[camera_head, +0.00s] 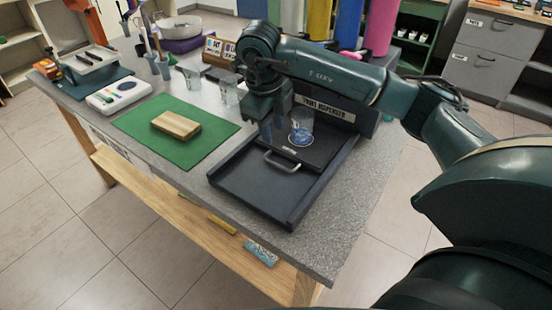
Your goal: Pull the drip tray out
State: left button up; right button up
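The drip tray (318,151) is a dark flat tray with a pale metal bar handle (282,163) on its front edge. It sits in a dark frame (258,190) on the grey table, below the paint dispenser sign. A clear glass (301,128) stands on the tray, over a pale ring. My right gripper (271,132) points down just behind and above the handle, left of the glass. Its fingers look apart with nothing between them, and it appears clear of the handle. My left gripper is not in view.
A wooden block (176,125) lies on a green mat (190,150) to the left. Clear cups (228,92) stand behind the mat. Colored paint tubes (349,25) rise at the back. The front part of the dark frame is empty, and the table edge is close in front.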

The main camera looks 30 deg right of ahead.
aim_at(278, 165)
jog(key=f, duration=0.3)
jog(key=d+f, duration=0.1)
jog(key=f, duration=0.3)
jog(key=d+f, duration=0.1)
jog(key=f, duration=0.3)
jog(key=shift+w+f+p, duration=0.2)
jog(key=shift+w+p, duration=0.2)
jog(key=shift+a, duration=0.1)
grip_shut()
